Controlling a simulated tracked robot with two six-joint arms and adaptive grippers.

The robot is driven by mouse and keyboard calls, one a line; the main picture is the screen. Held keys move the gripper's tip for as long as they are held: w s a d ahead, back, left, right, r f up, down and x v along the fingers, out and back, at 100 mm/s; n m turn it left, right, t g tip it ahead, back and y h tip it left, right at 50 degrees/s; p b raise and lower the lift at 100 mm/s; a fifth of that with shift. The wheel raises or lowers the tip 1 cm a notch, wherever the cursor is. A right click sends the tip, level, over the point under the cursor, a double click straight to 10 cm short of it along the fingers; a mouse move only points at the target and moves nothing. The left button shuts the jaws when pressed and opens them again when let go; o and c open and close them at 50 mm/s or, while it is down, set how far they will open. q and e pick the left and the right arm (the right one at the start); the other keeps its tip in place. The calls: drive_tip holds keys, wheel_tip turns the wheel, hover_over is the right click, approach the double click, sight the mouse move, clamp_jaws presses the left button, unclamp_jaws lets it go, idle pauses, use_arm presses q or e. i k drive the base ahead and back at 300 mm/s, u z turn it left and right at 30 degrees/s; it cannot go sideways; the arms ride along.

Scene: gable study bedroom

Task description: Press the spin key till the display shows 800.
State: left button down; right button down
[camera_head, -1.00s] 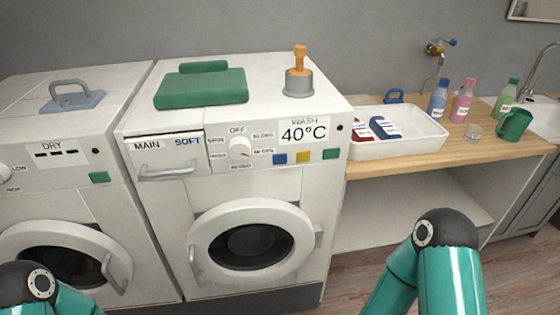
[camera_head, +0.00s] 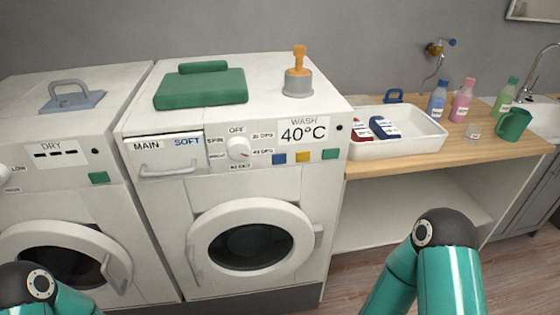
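The washing machine (camera_head: 160,228) stands in the middle of the view with its round door (camera_head: 250,247) closed. Its display (camera_head: 303,130) reads "WASH 40°C". Below the display sit a blue key (camera_head: 279,159), a yellow key (camera_head: 302,157) and a green key (camera_head: 330,154). I cannot read any label on these keys, so I cannot tell which is the spin key. A white dial (camera_head: 239,149) is left of the display, with "OFF" above it and "SPIN" to its upper left. Only teal links of my arms show at the bottom; both grippers are out of view.
A dryer (camera_head: 70,195) with a "DRY" display stands left. On the wooden counter (camera_head: 400,162) at right are a white tray (camera_head: 425,148), bottles and a green mug (camera_head: 512,124).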

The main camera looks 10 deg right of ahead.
sight(278, 159)
drive_tip(key=z, duration=0.75)
drive_tip(key=k, duration=0.75)
drive_tip(key=u, duration=0.65)
drive_tip(key=i, duration=1)
drive_tip(key=u, duration=0.05)
